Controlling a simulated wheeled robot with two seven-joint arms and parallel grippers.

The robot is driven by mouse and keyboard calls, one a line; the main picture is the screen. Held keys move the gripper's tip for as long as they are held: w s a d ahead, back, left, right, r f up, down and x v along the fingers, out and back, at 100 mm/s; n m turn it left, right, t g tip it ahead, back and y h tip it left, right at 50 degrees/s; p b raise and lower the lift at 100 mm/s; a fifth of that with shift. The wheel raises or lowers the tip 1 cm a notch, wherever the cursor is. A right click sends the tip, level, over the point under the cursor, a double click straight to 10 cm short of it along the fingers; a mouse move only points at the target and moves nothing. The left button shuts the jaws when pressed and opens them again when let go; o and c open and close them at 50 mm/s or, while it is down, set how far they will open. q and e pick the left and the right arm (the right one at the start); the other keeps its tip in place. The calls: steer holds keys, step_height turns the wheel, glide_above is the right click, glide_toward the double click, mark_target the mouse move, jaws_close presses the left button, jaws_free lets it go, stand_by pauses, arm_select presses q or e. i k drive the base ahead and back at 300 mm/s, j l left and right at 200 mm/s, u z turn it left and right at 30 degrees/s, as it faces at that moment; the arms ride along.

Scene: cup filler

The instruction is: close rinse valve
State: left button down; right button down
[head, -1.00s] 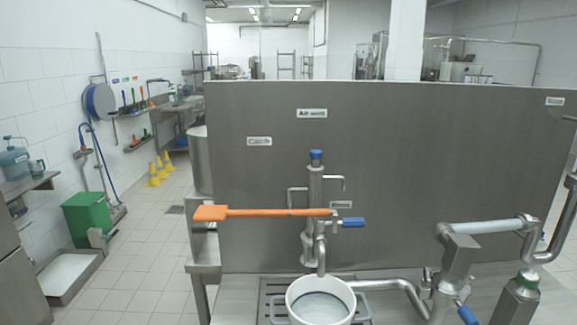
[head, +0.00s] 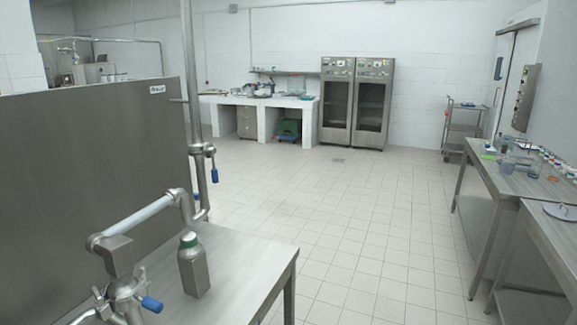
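A vertical steel pipe (head: 191,90) rises at the right end of the grey steel panel and carries a valve with a blue handle (head: 214,175) that hangs down beside the pipe. Another blue handle (head: 150,304) sits low on the pipe fitting at the bottom left. A small label (head: 157,89) on the panel is too small to read. I cannot tell which handle belongs to the rinse valve. Neither of my grippers is in view.
The steel table (head: 232,262) bears a grey bottle-shaped container (head: 193,264) near the bent pipe (head: 140,217). The grey panel (head: 85,160) blocks the left. Tiled floor (head: 350,220) is open in the middle. A steel bench (head: 515,180) stands at the right.

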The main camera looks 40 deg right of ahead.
mark_target(212, 150)
steer(key=z, duration=0.95)
steer(key=i+l, duration=0.5)
steer(key=l+u, duration=0.05)
steer(key=l, duration=0.05)
